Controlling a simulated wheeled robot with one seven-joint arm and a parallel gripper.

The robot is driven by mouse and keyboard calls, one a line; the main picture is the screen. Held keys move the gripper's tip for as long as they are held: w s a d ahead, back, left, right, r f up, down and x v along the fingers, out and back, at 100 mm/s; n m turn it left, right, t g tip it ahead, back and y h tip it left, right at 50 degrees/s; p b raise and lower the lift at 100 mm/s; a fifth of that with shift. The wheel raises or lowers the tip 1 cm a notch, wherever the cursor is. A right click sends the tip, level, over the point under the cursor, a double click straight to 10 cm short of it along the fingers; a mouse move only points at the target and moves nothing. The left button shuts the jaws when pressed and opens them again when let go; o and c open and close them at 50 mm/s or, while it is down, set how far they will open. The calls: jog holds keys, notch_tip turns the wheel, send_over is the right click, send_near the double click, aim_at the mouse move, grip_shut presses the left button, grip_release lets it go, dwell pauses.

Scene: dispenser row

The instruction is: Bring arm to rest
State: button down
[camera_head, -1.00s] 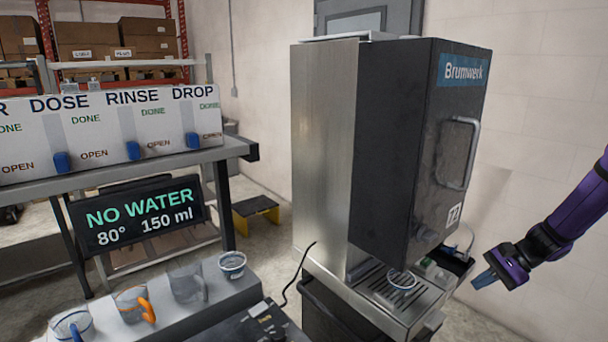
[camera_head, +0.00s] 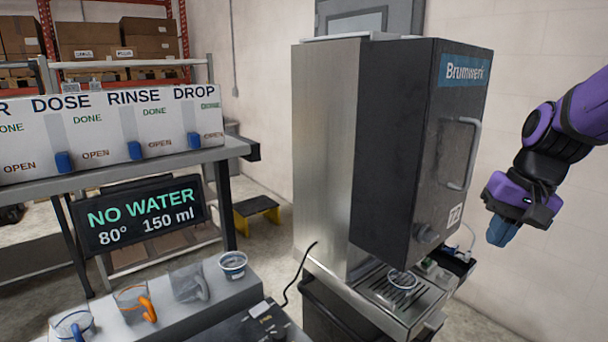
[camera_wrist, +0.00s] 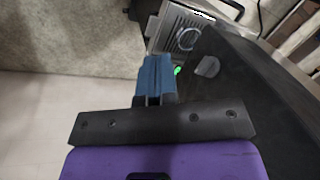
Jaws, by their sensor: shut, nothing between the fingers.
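My gripper (camera_head: 499,234) is at the right of the head view, in front of the pale wall and to the right of the dark Brumwerk machine (camera_head: 408,150). Its blue fingers are together with nothing between them, and they also show shut in the wrist view (camera_wrist: 154,78). The purple arm reaches in from the right edge. A clear cup with a pale rim (camera_head: 402,281) sits on the machine's drip tray, apart from my gripper. The machine's round knob (camera_wrist: 207,67) and drip tray (camera_wrist: 181,36) show in the wrist view.
Several cups stand on a grey ledge, one with an orange handle (camera_head: 135,304). A black panel (camera_head: 140,215) reads NO WATER, 80°, 150 ml. A labelled dispenser row (camera_head: 110,135) stands on a table at left. A yellow-and-black step stool (camera_head: 256,212) is on the floor. Space beside the wall is free.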

jog(key=s+a+r+n+t+h, duration=0.2)
jog(key=s+r+n+t, duration=0.2)
jog(key=s, duration=1)
jog(key=shift+r, duration=1.45)
